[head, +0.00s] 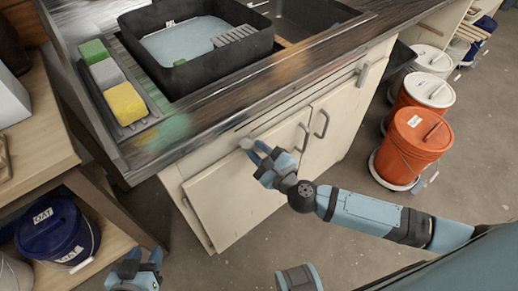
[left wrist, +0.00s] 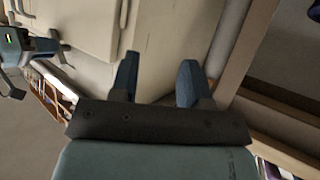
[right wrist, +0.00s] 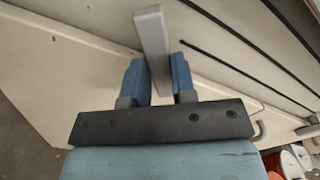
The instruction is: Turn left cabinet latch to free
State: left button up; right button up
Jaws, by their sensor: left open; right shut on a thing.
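The left cabinet latch (head: 246,143) is a small grey bar near the top of the left cabinet door (head: 232,200). In the right wrist view the latch (right wrist: 151,35) stands between the fingers, its end rising past the tips. My right gripper (head: 262,157) is shut on it; the fingers also show in the right wrist view (right wrist: 158,78). The fingers partly hide the latch in the head view. My left gripper (head: 136,268) is open and empty, low at the left, away from the latch; its spread fingers show in the left wrist view (left wrist: 157,75).
The right latch (head: 362,73) is on the cabinet's right side, with two door handles (head: 303,137) between. A counter (head: 210,105) overhangs the doors and bears a black basin (head: 180,75). A wooden shelf (head: 100,215) with a blue bucket (head: 58,232) stands left. Orange buckets (head: 418,135) stand right.

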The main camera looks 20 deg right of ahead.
jog(key=shift+r+n+p, duration=0.2)
jog(key=shift+n+p, duration=0.3)
jog(key=shift+p, duration=0.35)
jog(key=n+p, duration=0.2)
jog(key=p, duration=0.1)
jog(key=shift+r, duration=0.1)
jog(key=n+p, duration=0.6)
jog(key=shift+f, duration=0.3)
jog(key=shift+n, duration=0.7)
pick_arm(q)
jog(key=r, duration=0.1)
jog(key=a+r, duration=0.1)
jog(key=r+g, duration=0.1)
jog(key=shift+s+a+r+y+p, duration=0.15)
jog(key=shift+s+r+y+p, duration=0.15)
jog(key=shift+s+y, duration=0.1)
pick_arm(e)
jog(key=shift+f, duration=0.1)
pick_arm(q)
jog(key=shift+a, duration=0.15)
